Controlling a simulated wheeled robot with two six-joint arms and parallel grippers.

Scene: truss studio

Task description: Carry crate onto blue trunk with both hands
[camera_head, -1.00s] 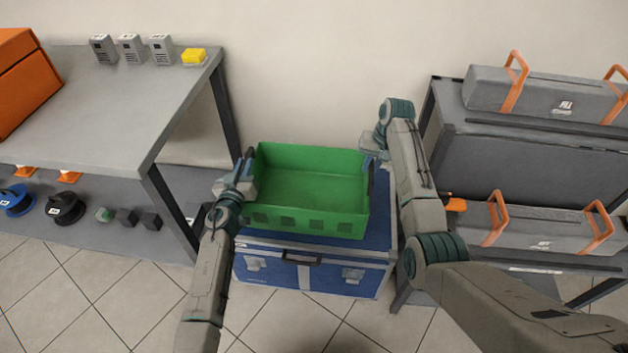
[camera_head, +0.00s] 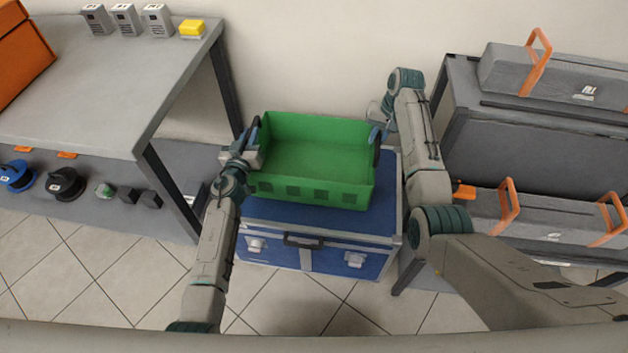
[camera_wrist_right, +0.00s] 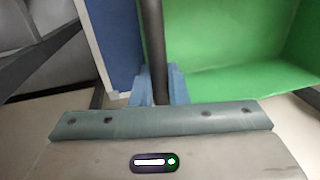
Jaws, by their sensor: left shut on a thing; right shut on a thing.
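The green crate (camera_head: 318,160) is empty and level in the head view, over the back part of the blue trunk (camera_head: 320,217). I cannot tell whether it rests on the lid or hangs just above it. My left gripper (camera_head: 250,150) is shut on the crate's left handle. My right gripper (camera_head: 378,136) is shut on its right handle. In the right wrist view, the blue fingertips (camera_wrist_right: 160,88) close around the dark handle bar (camera_wrist_right: 153,45), beside the green crate wall (camera_wrist_right: 215,55). The crate's underside is hidden.
A grey table (camera_head: 95,85) with small grey boxes and a yellow block (camera_head: 192,28) stands left. A grey shelf rack (camera_head: 470,110) with grey cases stands close on the right. The wall is behind. Tiled floor (camera_head: 300,305) lies in front.

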